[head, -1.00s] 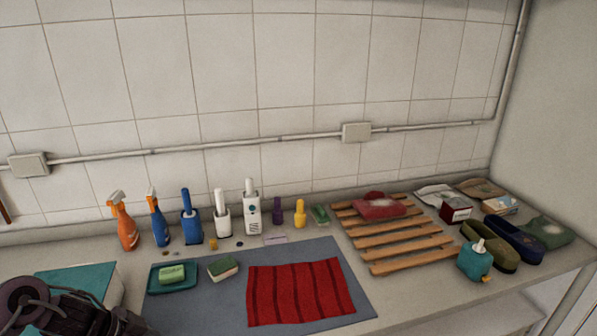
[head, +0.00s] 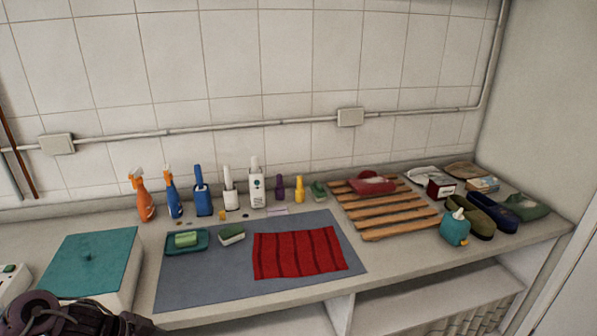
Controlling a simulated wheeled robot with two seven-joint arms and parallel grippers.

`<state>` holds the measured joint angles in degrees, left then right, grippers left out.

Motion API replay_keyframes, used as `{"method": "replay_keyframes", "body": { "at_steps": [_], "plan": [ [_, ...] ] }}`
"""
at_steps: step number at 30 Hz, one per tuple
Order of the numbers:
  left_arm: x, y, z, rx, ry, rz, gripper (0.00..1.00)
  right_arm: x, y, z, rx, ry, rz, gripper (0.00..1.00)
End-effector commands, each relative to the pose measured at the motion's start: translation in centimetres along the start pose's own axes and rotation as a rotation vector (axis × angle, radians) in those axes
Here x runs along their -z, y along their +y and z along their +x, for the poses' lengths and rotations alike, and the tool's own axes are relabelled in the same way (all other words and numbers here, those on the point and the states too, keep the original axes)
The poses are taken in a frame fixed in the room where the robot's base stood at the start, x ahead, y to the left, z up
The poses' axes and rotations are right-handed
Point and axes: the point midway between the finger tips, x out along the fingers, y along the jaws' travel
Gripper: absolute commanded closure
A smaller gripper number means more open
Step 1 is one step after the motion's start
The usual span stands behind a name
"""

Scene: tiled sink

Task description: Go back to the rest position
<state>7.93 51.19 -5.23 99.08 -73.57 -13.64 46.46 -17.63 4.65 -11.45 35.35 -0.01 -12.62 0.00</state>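My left arm shows as a dark, purplish-grey shape at the bottom left corner of the head view, in front of the box with the teal lid (head: 92,262). Its fingertips cannot be made out, so whether the gripper is open or shut does not show. My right gripper is not in view. On the counter, a red striped cloth (head: 298,254) lies flat on a grey mat (head: 205,285). A green soap bar (head: 186,239) rests in a teal dish (head: 200,248), and a green and white sponge (head: 231,233) lies beside it.
Spray bottles, orange (head: 143,197) and blue (head: 173,195), stand with several other bottles along the wall. A wooden slatted rack (head: 385,212) holds a red item (head: 372,183). A teal pump bottle (head: 455,229) and shoes (head: 493,213) are at right. Open shelf space (head: 420,293) lies below the counter.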

Motion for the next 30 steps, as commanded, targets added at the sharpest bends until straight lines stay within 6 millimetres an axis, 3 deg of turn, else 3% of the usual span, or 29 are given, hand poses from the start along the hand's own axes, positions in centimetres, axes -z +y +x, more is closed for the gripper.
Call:
{"method": "replay_keyframes", "body": {
  "at_steps": [5, 11, 14, 17, 21, 23, 27, 30],
  "plan": [
    [-1.8, -0.6, 4.2, 0.003, 0.055, -0.082, 0.29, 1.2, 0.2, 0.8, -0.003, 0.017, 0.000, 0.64],
    [-5.5, -1.2, 10.2, 0.033, 0.106, -0.202, 0.29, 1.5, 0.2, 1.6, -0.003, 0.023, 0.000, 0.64],
    [-8.6, -1.1, 14.0, 0.060, 0.116, -0.275, 0.29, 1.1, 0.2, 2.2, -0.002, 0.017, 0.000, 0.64],
    [-13.2, 0.0, 18.6, 0.099, 0.104, -0.362, 0.29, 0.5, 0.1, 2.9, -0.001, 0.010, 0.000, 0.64],
    [-21.2, 3.4, 24.9, 0.163, 0.038, -0.473, 0.29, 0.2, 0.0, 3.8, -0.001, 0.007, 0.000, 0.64],
    [-24.6, 5.5, 27.1, 0.189, -0.004, -0.510, 0.29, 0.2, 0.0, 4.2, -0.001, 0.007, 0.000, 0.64],
    [-32.5, 11.7, 31.1, 0.234, -0.127, -0.573, 0.29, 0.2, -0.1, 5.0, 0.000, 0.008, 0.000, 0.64],
    [-37.6, 16.8, 33.0, 0.257, -0.227, -0.599, 0.29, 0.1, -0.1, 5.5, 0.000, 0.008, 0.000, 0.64]
  ]
}}
